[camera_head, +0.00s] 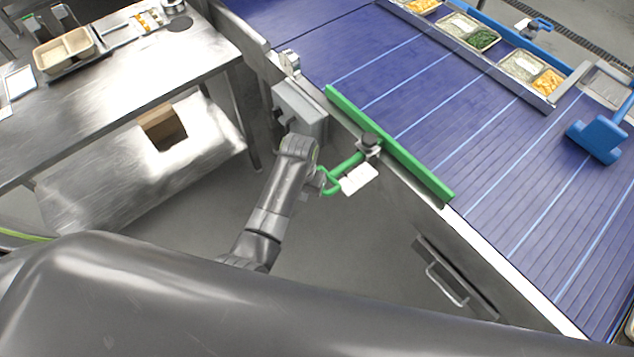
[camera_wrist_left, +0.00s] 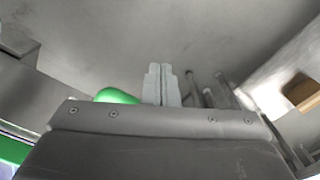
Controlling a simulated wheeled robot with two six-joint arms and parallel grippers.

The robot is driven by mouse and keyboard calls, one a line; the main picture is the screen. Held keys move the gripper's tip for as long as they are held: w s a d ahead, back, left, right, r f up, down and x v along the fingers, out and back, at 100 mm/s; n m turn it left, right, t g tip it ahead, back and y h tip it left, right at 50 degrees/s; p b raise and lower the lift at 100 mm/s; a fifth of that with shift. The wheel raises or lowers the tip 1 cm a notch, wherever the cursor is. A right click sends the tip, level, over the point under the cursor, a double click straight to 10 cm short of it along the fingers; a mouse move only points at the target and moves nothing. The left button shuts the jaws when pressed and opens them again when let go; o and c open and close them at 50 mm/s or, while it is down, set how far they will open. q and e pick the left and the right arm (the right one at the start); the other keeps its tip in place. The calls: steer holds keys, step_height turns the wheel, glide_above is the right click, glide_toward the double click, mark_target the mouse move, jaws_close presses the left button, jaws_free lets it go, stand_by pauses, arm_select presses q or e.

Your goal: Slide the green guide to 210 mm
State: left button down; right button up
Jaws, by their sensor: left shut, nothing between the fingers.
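The green guide (camera_head: 385,140) is a long bar along the near edge of the blue conveyor. A green handle (camera_head: 345,166) sticks out from it towards me, with a dark knob (camera_head: 370,141) at the clamp and a white tag (camera_head: 358,179) beside it. My left gripper (camera_head: 322,182) is at the outer end of the handle. In the left wrist view its fingers (camera_wrist_left: 162,72) are together with nothing between them, and a green rounded part (camera_wrist_left: 117,96) shows just left of them. Whether the gripper touches the handle I cannot tell. My right gripper is out of view.
The blue conveyor (camera_head: 440,95) carries pale cross lines. Food trays (camera_head: 470,32) stand in a lane along its far side, with a blue paddle-like guide (camera_head: 597,138) at the right. A grey box (camera_head: 300,108) is on the conveyor's near side. A steel table (camera_head: 120,100) stands at left.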

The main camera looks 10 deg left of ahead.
arm_select(q)
steer(key=shift+w+d, duration=0.4)
steer(key=shift+w, duration=0.1)
stand_by(0.4)
steer(key=shift+w+d+b, duration=0.4)
steer(key=shift+w+d, duration=0.15)
steer(key=shift+w, duration=0.2)
steer(key=shift+w+d+b, duration=0.4)
steer(key=shift+w+d, duration=0.15)
steer(key=shift+w, duration=0.2)
stand_by(1.6)
step_height(320, 180, up, 8)
steer(key=s+a+p, duration=0.2)
steer(key=p, duration=0.1)
steer(key=shift+s+p, duration=0.25)
steer(key=shift+p, duration=0.05)
stand_by(0.8)
stand_by(0.3)
